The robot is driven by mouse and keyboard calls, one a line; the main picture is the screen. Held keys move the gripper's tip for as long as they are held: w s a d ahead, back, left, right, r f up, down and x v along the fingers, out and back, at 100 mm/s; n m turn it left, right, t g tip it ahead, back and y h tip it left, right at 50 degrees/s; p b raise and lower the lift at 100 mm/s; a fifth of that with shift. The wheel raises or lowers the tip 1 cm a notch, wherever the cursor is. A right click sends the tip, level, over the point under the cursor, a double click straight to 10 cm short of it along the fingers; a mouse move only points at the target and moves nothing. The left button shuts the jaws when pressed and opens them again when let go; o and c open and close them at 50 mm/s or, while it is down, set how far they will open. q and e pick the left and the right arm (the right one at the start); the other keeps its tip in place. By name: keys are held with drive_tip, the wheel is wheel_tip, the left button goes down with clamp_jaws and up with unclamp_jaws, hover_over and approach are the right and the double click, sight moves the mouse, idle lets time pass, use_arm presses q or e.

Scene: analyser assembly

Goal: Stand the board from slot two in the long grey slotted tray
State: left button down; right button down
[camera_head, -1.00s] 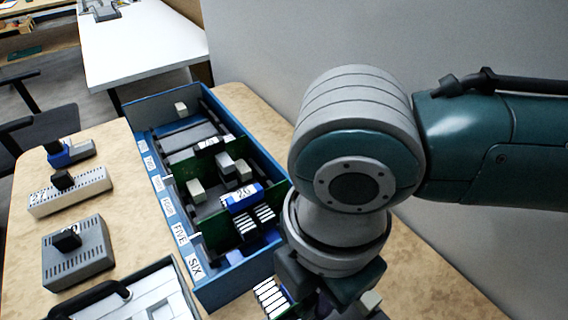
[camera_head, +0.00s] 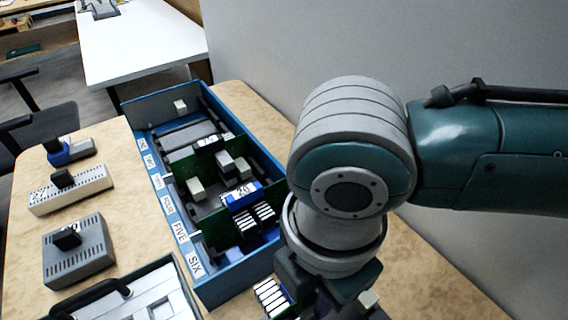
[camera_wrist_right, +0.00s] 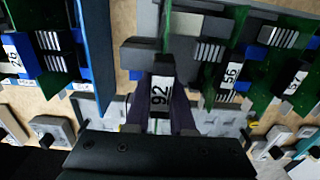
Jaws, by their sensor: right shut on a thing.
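My right gripper (camera_wrist_right: 160,118) is shut on the black grip of a board, labelled 92 (camera_wrist_right: 160,92), seen from above in the wrist view. The body of this held board is mostly hidden below the grip. In the wrist view, the long grey slotted tray (camera_wrist_right: 190,24) lies under and beyond the gripper. Green boards (camera_wrist_right: 228,50) stand upright in it to the right, one labelled 56. I cannot tell whether the held board touches the tray. In the head view my right gripper (camera_head: 325,290) is at the bottom, right of the blue box. My left gripper is out of view.
The blue box (camera_head: 222,285) with numbered slots holds several green boards; its wall also shows in the wrist view (camera_wrist_right: 97,45). Left of it lie a long light block (camera_head: 95,187), a grey vented block (camera_head: 85,265) and a black-handled case (camera_head: 165,280).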

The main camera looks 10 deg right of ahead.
sight(312, 307)
drive_tip(key=shift+f+b, duration=0.35)
drive_tip(key=shift+f, duration=0.35)
drive_tip(key=shift+f, duration=0.15)
drive_tip(key=shift+f, duration=0.45)
idle(0.4)
drive_tip(key=shift+f+b, duration=0.15)
drive_tip(key=shift+b, duration=0.2)
drive_tip(key=shift+f+b, duration=0.5)
drive_tip(key=shift+f, duration=0.3)
drive_tip(key=shift+f, duration=0.4)
idle(0.3)
